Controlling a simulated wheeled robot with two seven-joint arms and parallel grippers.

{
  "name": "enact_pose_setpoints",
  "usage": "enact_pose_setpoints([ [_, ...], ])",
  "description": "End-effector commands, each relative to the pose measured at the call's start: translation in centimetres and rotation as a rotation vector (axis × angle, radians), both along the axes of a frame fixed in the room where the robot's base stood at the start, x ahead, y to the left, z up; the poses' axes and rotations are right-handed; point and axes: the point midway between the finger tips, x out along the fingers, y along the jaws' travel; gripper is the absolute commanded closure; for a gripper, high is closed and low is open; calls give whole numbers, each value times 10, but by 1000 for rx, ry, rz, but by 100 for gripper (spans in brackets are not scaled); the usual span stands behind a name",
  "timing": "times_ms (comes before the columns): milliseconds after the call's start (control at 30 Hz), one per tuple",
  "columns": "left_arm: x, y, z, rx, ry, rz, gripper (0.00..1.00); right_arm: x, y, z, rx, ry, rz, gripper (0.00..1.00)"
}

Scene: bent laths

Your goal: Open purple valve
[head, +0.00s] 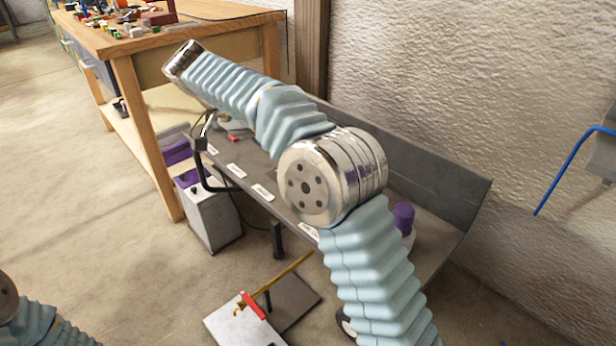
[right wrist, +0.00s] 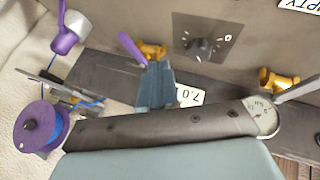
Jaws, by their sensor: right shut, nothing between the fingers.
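In the right wrist view, a small brass valve (right wrist: 152,50) with a purple lever (right wrist: 130,47) sits by the grey panel. The lever slants up and left from the brass body. My right gripper (right wrist: 154,66) is shut and empty, its blue-grey fingers pointing at the valve. The fingertips are just below the brass body in the picture; I cannot tell whether they touch it. In the head view my right arm reaches up and left over the grey bench, and I cannot make out its gripper or the purple valve. My left gripper is out of view.
A second brass valve (right wrist: 277,80), a dial (right wrist: 203,46) and a purple spool (right wrist: 38,128) are nearby. In the head view, a red-handled lever (head: 252,304) stands on a plate, a grey box (head: 212,218) is beside the bench, and a wooden table (head: 185,33) is behind.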

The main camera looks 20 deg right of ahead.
Motion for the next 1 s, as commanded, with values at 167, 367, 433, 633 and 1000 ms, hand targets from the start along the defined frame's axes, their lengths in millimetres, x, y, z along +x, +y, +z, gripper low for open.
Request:
enact_pose_setpoints([
  [167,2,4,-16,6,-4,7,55,-8,-24,-36,-2,5,-2,100],
  [367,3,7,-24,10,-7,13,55,-19,-46,-60,2,1,-1,100],
  [433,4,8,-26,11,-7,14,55,-28,-52,-59,2,1,-1,100],
  [633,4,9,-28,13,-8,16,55,-43,-62,-58,0,0,0,100],
  [1000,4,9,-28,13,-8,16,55,-46,-64,-57,0,1,0,100],
])
